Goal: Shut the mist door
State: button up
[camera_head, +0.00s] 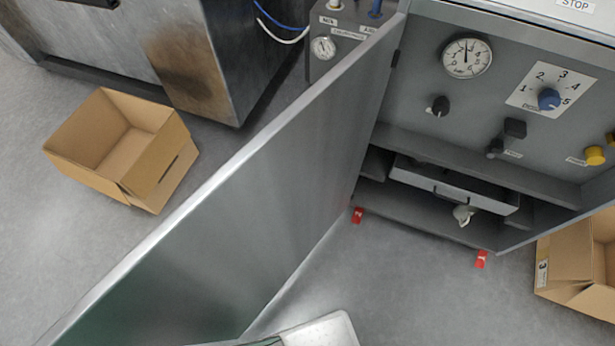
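A large grey metal door (240,205) stands wide open. It is hinged at the left side of a grey cabinet (420,105) and swings out toward the camera, its near end running out of the picture at the lower left. No label on the door is readable, and its handle is not visible. The cabinet front is exposed, with a gauge (467,57), a numbered dial (549,99) and several knobs. My gripper is not in view. A pale rounded piece at the bottom edge may be part of me; I cannot tell.
Inside the cabinet's lower part is a drawer or shelf (455,186) with a small white object (463,215). Red blocks (358,215) mark the floor at its base. An open cardboard box (125,150) lies left of the door, another (580,265) at the right.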

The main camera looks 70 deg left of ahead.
aim_at(208, 270)
jog(key=k+j, duration=0.1)
jog(key=k, duration=0.55)
jog(key=k+j+u, duration=0.1)
jog(key=k, duration=0.55)
jog(key=k+u, duration=0.1)
jog(key=u, duration=0.25)
jog(key=k+j+u, duration=0.1)
jog(key=u, duration=0.25)
jog(key=k+u, duration=0.1)
jog(key=u, duration=0.25)
jog(key=k+j+u, duration=0.2)
jog(key=j+u, duration=0.25)
jog(key=k, duration=0.05)
